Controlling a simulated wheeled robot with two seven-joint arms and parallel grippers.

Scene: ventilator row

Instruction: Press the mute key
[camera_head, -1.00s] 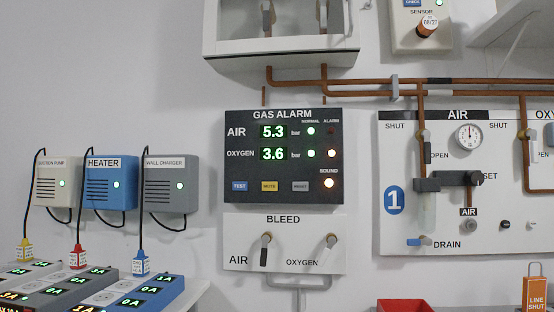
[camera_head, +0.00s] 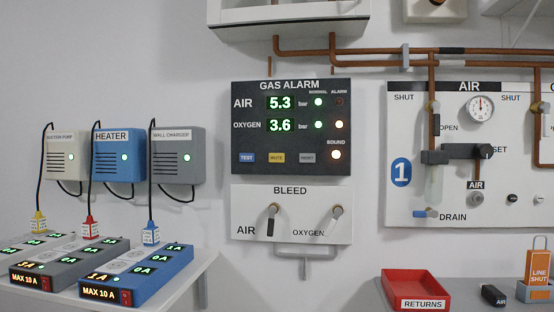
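The yellow MUTE key (camera_head: 277,158) sits on the dark gas alarm panel (camera_head: 292,185) on the wall, between the blue TEST key (camera_head: 246,157) and the grey RESET key (camera_head: 307,158). The panel reads AIR 5.3 bar and OXYGEN 3.6 bar. Neither of my grippers is in view.
A bleed panel (camera_head: 292,237) with two levers is below. Left, a shelf (camera_head: 196,284) bears power strips under three wall boxes. Right, a red RETURNS tray (camera_head: 416,289) and orange tag (camera_head: 538,268) are below the AIR panel (camera_head: 460,205). Space before the alarm panel looks clear.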

